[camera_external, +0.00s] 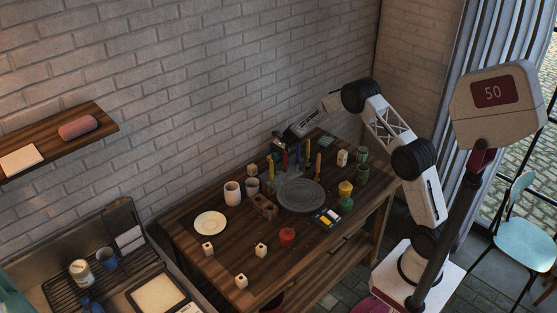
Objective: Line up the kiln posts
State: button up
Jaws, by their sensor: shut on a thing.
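Several kiln posts, small cream blocks with a dark hole, show in the external view. Three stand apart at the front left of the table: a left one (208,249), a right one (261,250) and a front one (241,281). Another post (342,157) stands at the back right. A further pale block (252,170) shows near the back edge, just left of my gripper. My gripper (275,151) is at the back of the table, beside the upright brushes. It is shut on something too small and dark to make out. Its fingertips are partly hidden.
A grey round wheel (300,195) sits mid-table, with brushes (285,161) behind it. The front left has free room between posts.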

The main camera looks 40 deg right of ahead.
jog(key=shift+f, duration=0.6)
dwell(0.3)
jog(key=o, duration=1)
jog(key=shift+o, duration=0.2)
jog(key=shift+d, duration=0.1)
jog(key=shift+v, duration=3.85)
jog(key=shift+r, duration=0.1)
